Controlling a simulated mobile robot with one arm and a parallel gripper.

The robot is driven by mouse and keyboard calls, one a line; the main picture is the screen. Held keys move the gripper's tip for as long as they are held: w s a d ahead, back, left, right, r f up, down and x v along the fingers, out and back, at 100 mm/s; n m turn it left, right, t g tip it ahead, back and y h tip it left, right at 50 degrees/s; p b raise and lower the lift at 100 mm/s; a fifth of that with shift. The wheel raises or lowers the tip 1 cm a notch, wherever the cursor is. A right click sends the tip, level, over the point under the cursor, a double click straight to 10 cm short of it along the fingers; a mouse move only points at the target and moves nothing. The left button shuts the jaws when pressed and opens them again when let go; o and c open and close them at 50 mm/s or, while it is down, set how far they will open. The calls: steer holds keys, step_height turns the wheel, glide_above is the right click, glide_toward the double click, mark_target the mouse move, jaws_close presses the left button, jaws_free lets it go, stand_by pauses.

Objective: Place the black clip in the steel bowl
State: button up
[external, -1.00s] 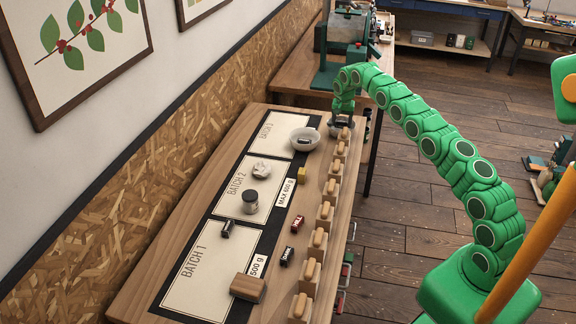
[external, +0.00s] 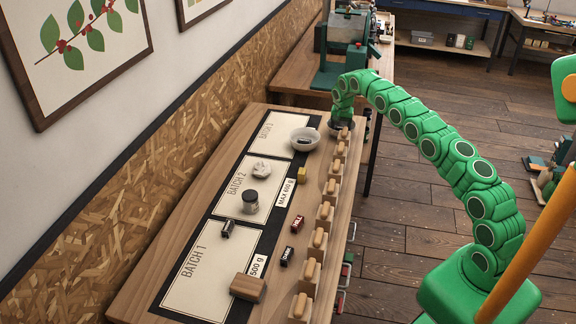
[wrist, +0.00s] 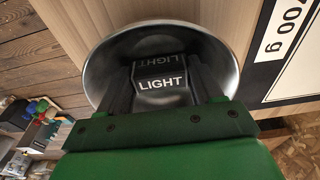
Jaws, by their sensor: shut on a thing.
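The black clip (wrist: 161,84), marked LIGHT in white, is between the two dark fingers of my gripper (wrist: 160,88) in the wrist view. My gripper is shut on it. The steel bowl (wrist: 98,62) surrounds the clip and fingertips, and the clip is inside its rim. I cannot tell whether the clip touches the bottom. In the external view my gripper (external: 342,118) points down into the steel bowl (external: 332,132) at the far right end of the bench. The clip is hidden there.
Wooden-handled blocks (external: 325,212) line the bench's right edge. A jar (external: 250,207), red block (external: 297,222) and dark block (external: 287,256) lie nearer.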

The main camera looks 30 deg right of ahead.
steer(key=shift+s+f, duration=0.1)
steer(key=shift+f, duration=0.3)
steer(key=shift+s+f, duration=0.1)
steer(key=shift+f, duration=0.35)
steer(key=o, duration=0.8)
steer(key=shift+f, duration=0.1)
steer(key=shift+c, duration=0.2)
steer(key=shift+o, duration=0.3)
steer(key=shift+f, duration=0.1)
step_height(320, 180, up, 14)
steer(key=shift+s+a, duration=0.35)
steer(key=shift+a, duration=0.1)
